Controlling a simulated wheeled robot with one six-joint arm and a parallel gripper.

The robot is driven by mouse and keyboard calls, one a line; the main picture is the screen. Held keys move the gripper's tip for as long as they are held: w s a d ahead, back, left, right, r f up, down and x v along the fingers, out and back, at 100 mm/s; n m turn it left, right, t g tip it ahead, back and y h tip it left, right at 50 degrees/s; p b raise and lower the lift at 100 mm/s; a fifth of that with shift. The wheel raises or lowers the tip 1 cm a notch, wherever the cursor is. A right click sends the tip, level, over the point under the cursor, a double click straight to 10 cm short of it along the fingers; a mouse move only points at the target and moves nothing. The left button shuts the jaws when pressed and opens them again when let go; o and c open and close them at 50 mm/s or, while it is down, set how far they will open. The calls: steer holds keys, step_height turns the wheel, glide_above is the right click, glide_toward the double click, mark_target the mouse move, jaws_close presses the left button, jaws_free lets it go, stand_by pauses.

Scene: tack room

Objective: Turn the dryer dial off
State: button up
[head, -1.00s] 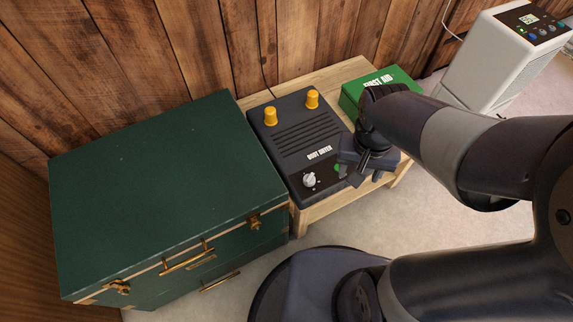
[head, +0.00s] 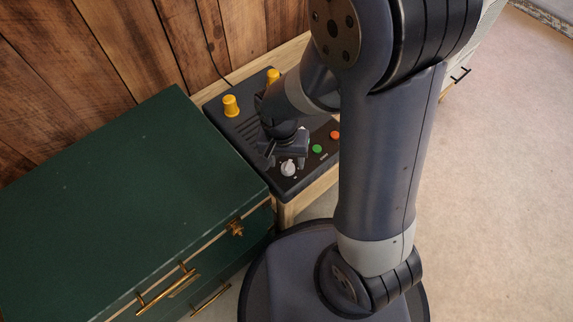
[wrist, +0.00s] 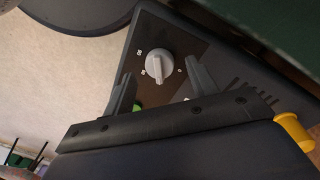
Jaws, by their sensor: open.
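The dark boot dryer (head: 236,128) lies on a wooden bench, its front panel facing up. Its light grey dial (head: 288,168) sits near the front left corner; it also shows in the wrist view (wrist: 159,66), with small white marks around it. I cannot tell which mark it points to. My gripper (head: 281,160) is above the panel, just behind the dial. In the wrist view my open gripper (wrist: 159,72) has a finger on either side of the dial's near edge, with a gap to each. Contact with the panel cannot be told.
A green button (head: 317,149) and an orange button (head: 335,135) are right of the dial. Yellow posts (head: 231,106) stand at the dryer's back. A green trunk (head: 130,190) stands close on the left. Open floor (head: 480,200) is at right.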

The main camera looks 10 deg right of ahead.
steer(key=shift+f, duration=0.95)
steer(key=c, duration=1)
